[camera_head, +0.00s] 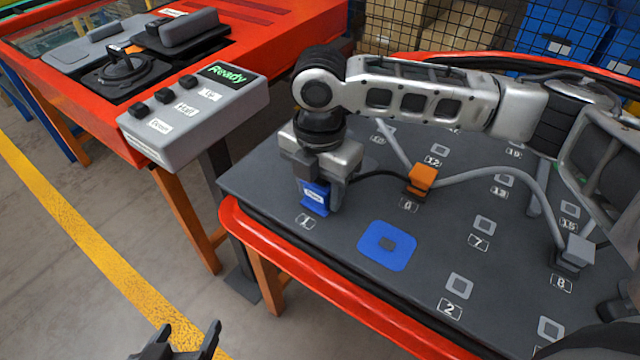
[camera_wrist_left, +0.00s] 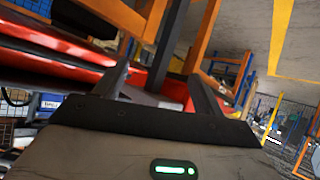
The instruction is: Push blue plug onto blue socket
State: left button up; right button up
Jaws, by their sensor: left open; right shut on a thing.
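The blue plug (camera_head: 315,198) is held in my right gripper (camera_head: 318,188), which points down at the left part of the dark panel, near the label 1. A cable runs from behind it to the right. I cannot tell whether the plug touches the panel. The blue socket (camera_head: 373,244), a blue square with a grey centre, lies bare on the panel to the right of and nearer than the plug. My left gripper (camera_head: 189,334) is open and empty, low over the floor at the bottom edge. Its spread fingers also show in the left wrist view (camera_wrist_left: 160,88).
An orange plug (camera_head: 422,179) sits by label 6 and a grey plug (camera_head: 579,250) by label 8, with cables. Several grey sockets dot the dark panel (camera_head: 340,262). A grey button box reading "Ready" (camera_head: 190,115) stands left on a red table.

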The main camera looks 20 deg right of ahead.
jog(key=o, duration=0.6)
grip_shut()
notch_tip(320, 180, up, 3)
jog(key=p, duration=0.3)
pick_arm(q)
jog(key=r+p, duration=0.1)
jog(key=p, duration=0.1)
jog(key=a+r+p, duration=0.1)
jog(key=p, duration=0.1)
jog(key=r+p, duration=0.1)
jog(key=p, duration=0.1)
jog(key=shift+s+a+m+g+y, duration=0.3)
jog(key=shift+s+a+g+y, duration=0.05)
jog(key=shift+s+g+y, duration=0.05)
pick_arm(e)
notch_tip(320, 180, up, 4)
jog(key=shift+r, duration=0.1)
pick_arm(q)
jog(key=shift+f, duration=0.1)
